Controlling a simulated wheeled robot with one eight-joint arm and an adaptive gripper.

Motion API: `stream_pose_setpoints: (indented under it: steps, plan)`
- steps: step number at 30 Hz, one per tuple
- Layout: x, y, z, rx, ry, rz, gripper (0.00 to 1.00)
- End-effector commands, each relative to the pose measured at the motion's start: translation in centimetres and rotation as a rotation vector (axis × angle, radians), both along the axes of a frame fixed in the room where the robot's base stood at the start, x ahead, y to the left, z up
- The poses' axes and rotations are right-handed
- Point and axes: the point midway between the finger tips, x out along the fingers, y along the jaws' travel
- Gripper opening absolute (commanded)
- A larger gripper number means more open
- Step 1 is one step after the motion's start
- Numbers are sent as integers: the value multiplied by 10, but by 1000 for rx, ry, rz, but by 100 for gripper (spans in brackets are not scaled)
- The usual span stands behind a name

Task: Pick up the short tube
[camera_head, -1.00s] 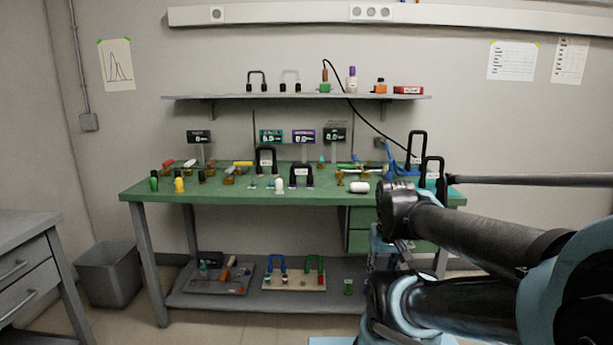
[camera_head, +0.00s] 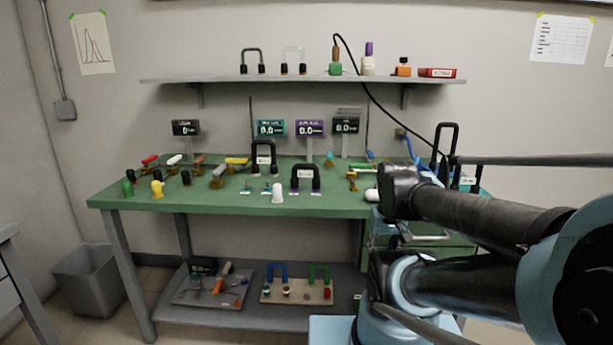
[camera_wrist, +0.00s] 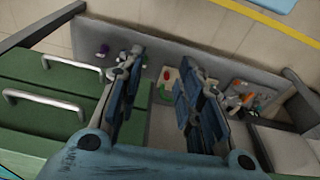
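Several arch-shaped tubes stand on the green bench (camera_head: 225,203). A low black arch with purple ends (camera_head: 305,178) stands near the middle; it looks like the short tube, but I cannot read its label. A taller black arch (camera_head: 264,158) stands just behind it to the left. My gripper (camera_wrist: 158,95) is open and empty in the wrist view, above the lower shelf beside the bench drawers (camera_wrist: 45,95). It is well apart from the low arch. In the head view I cannot make out its fingers.
A white domed piece (camera_head: 278,193) stands left of the low arch. Small displays (camera_head: 309,128) stand behind. The wall shelf (camera_head: 220,80) hangs above the bench. The lower shelf (camera_head: 250,321) holds boards with blue and green arches. A grey bin (camera_head: 92,280) is at left.

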Motion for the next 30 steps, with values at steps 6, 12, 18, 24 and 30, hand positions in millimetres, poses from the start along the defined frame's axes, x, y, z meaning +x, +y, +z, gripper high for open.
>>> stream_pose_setpoints:
  steps: [6,12,18,24,30]
  plan:
    - [0,0,0,0,0,0,33]
    - [-6,0,4,1,-8,3,41]
    - [10,9,34,12,9,88,41]
    - [51,27,92,42,45,289,41]
    - [100,47,146,82,69,511,41]
